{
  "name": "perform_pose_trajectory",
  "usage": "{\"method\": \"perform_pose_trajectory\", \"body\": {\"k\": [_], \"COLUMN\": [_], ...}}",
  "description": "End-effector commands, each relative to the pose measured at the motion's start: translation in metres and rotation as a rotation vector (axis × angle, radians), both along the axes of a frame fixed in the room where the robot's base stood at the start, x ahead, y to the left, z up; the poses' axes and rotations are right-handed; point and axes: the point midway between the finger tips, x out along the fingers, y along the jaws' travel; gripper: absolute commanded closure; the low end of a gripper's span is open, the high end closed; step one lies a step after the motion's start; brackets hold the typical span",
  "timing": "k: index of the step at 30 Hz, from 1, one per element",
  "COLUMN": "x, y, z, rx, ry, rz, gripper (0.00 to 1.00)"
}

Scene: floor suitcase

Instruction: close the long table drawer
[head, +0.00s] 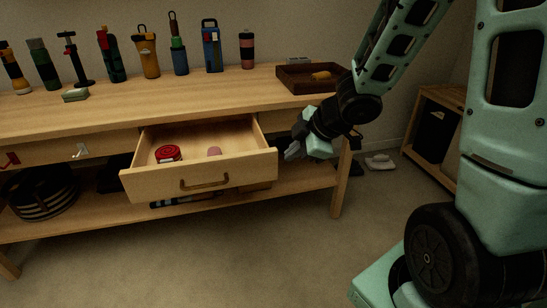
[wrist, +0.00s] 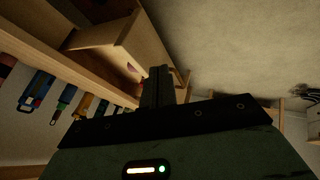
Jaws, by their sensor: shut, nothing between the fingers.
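The long wooden table (head: 110,113) has one drawer (head: 152,187) pulled far out, with a brown curved handle (head: 204,182) on its front. Inside the drawer lie a red coiled item (head: 168,153) and a small pinkish item (head: 214,151). My gripper (head: 292,151) is shut and empty, just right of the drawer's front right corner. In the wrist view my gripper's fingers (wrist: 158,84) point toward the drawer (wrist: 125,50), which appears turned on its side. I cannot tell whether the fingers touch it.
Several bottles and tools, such as a blue lantern-like one (head: 212,50), stand along the tabletop's back. A brown tray (head: 310,82) sits at its right end. A striped round basket (head: 41,195) is on the lower shelf. Floor (head: 270,250) before the drawer is clear.

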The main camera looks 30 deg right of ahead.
Motion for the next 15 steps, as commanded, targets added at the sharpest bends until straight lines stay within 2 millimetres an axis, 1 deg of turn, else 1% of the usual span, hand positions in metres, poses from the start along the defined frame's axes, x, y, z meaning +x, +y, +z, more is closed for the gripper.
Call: {"method": "perform_pose_trajectory", "body": {"k": [5, 14, 15], "x": [0.004, 0.018, 0.023], "y": [0.002, 0.008, 0.009], "z": [-0.008, -0.028, -0.041], "rx": [-0.007, -0.01, -0.01], "ry": [0.01, 0.011, 0.01], "rz": [-0.002, -0.001, -0.001], "gripper": [1.0, 1.0, 1.0]}}
